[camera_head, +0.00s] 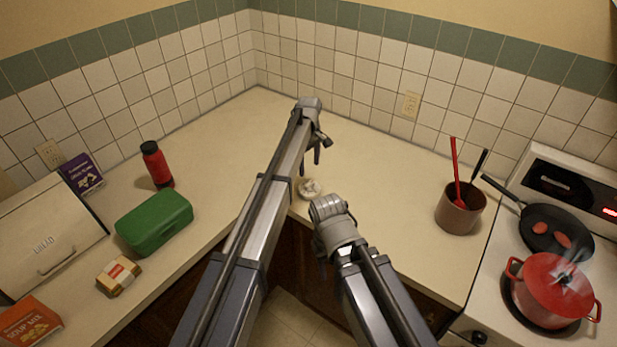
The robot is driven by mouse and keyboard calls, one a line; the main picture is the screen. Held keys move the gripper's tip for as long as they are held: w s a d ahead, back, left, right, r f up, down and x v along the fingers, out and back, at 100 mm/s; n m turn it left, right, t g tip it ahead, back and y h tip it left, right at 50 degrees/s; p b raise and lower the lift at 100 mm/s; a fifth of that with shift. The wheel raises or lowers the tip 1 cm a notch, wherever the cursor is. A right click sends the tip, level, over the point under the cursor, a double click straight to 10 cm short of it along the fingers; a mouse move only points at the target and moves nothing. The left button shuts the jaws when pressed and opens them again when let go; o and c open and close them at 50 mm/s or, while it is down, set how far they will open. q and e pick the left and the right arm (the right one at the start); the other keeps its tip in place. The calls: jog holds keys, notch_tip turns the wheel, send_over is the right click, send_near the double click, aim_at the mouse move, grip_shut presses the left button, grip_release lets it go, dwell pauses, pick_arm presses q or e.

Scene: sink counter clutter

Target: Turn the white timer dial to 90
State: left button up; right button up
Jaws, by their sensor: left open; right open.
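The white timer (309,187) is a small round thing lying on the counter near the inner corner of its front edge. Its dial marks are too small to read. My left gripper (320,149) points down over the counter behind the timer, open and empty, apart from the timer. My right gripper (323,268) hangs in front of the counter edge, nearer than the timer. It is open, though its wrist hides most of its fingers. My two forearms pass close on either side of the timer.
To the left stand a red bottle (157,164), a green box (154,222), a small package (118,276) and a bread box (50,238). To the right are a brown utensil pot (460,210), a black pan (540,240) and a steaming red pot (552,290) on the stove. The back corner counter is clear.

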aim_at(310, 183)
pick_arm(q)
jog(key=shift+s+d+f, duration=0.15)
notch_tip(310, 183, down, 8)
jog(key=b, duration=0.8)
jog(key=shift+r, duration=0.25)
jog(key=shift+c, duration=0.4)
grip_shut()
